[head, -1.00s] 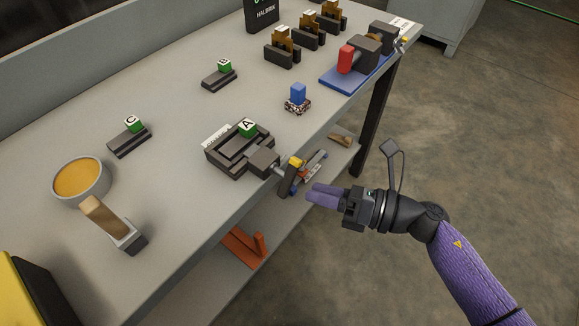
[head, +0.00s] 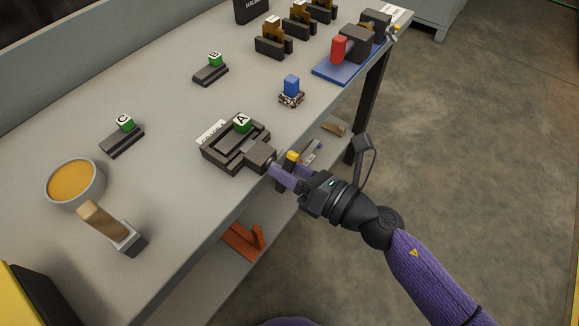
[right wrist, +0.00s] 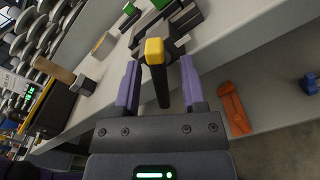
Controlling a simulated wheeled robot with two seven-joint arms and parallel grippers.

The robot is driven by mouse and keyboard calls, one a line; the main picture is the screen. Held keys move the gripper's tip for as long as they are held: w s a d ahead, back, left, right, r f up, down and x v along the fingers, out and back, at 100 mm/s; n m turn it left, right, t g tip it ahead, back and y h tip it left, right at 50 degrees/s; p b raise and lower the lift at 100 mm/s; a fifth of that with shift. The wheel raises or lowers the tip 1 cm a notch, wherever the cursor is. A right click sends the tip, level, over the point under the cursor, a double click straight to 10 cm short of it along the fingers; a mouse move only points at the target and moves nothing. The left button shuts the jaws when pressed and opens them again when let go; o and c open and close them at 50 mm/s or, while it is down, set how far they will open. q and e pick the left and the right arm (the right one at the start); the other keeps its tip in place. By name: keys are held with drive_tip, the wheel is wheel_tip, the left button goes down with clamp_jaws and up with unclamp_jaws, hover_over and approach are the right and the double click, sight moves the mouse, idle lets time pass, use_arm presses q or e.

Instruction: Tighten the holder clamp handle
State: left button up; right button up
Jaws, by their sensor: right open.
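The holder clamp (head: 236,146) is a dark block fixture at the table's front edge, with a green block marked A on it. Its handle (right wrist: 156,75) is a dark bar with a yellow end. In the right wrist view the handle stands between the two purple fingers, with gaps visible on both sides. In the head view my right gripper (head: 283,175) is at the handle and partly hides it; the yellow end (head: 292,156) shows beside the fingers. The right gripper is open. My left gripper is not in view.
A blue block (head: 291,86) stands on a small speckled base behind the clamp. An orange bracket (head: 243,240) lies on the lower shelf. Floor to the right is clear.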

drive_tip(key=shift+c, duration=0.3)
clamp_jaws()
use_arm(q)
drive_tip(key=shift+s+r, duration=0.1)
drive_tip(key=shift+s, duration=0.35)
